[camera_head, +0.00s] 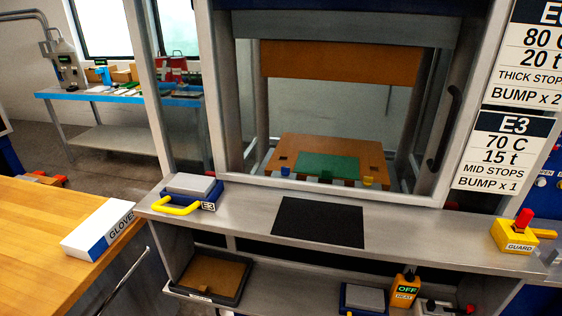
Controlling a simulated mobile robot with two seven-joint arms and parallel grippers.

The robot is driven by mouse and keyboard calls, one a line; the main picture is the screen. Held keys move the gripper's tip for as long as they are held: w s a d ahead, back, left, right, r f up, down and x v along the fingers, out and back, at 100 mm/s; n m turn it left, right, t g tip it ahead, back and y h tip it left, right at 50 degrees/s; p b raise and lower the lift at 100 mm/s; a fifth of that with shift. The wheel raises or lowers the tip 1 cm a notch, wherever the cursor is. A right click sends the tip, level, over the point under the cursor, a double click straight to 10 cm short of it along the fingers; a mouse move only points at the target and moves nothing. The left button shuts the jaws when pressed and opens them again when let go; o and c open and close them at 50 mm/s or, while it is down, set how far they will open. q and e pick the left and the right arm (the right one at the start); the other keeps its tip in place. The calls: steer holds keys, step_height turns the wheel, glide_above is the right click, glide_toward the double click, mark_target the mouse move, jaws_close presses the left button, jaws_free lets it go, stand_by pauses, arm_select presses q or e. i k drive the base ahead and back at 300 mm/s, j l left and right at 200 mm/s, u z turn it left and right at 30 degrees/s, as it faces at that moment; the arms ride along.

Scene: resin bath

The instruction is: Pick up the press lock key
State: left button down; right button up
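No key is plainly recognisable. A red upright handle (523,221) stands in a yellow block marked GUARD (513,240) at the right end of the press's front ledge; I cannot tell whether it is the press lock key. Neither of my grippers is in view.
The grey ledge (420,240) bears a black mat (318,222) and a grey block marked E3 with a yellow handle (178,208). A glove box (98,228) lies on the wooden table (40,215). A lower shelf holds a brown tray (212,275). Signs (503,150) hang right.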

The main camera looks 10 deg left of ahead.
mark_target(526, 215)
steer(key=k+l+z, duration=0.1)
steer(key=z, duration=1.05)
